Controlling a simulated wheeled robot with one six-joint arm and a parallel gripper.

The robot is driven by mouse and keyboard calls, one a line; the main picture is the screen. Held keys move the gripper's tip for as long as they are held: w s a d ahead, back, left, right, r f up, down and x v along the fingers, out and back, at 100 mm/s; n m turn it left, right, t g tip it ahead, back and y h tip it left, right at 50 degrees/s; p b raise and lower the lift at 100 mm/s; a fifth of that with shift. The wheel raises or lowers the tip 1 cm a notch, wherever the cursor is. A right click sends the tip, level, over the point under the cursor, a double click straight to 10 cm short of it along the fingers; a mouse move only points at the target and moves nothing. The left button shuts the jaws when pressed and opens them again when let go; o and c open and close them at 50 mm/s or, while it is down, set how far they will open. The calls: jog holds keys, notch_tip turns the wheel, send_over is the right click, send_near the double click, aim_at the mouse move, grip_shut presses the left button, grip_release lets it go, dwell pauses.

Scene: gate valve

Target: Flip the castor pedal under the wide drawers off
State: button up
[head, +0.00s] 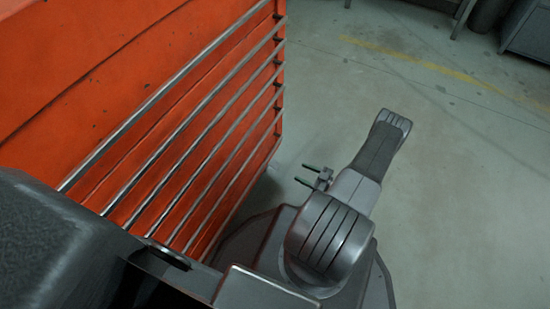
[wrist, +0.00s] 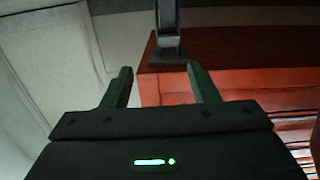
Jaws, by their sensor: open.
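The orange cabinet with wide drawers (head: 190,130) fills the left of the head view. Its long metal handles run along the drawer fronts. In the wrist view its orange body (wrist: 235,50) is at the right. A dark castor (wrist: 168,20) with a mounting plate (wrist: 170,58) shows at the cabinet's corner, at the top middle. I cannot make out its pedal clearly. My gripper (head: 304,173) is low, beside the cabinet's lower right end, with its fingers pointing toward it. In the wrist view my gripper (wrist: 160,86) is open and empty, and the castor appears beyond the gap between the fingers.
The concrete floor (head: 455,160) is clear to the right of the cabinet, with a worn yellow line (head: 430,65) across it. Grey furniture (head: 527,35) stands far off at the top right. The drawer handles stick out near my arm.

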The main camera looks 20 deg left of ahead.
aim_at(274, 164)
jog(key=shift+y, duration=0.3)
jog(key=a+b, duration=0.3)
jog(key=a, duration=1.1)
jog(key=shift+f, duration=0.2)
jog(key=shift+s, duration=0.1)
jog(key=shift+c, duration=0.2)
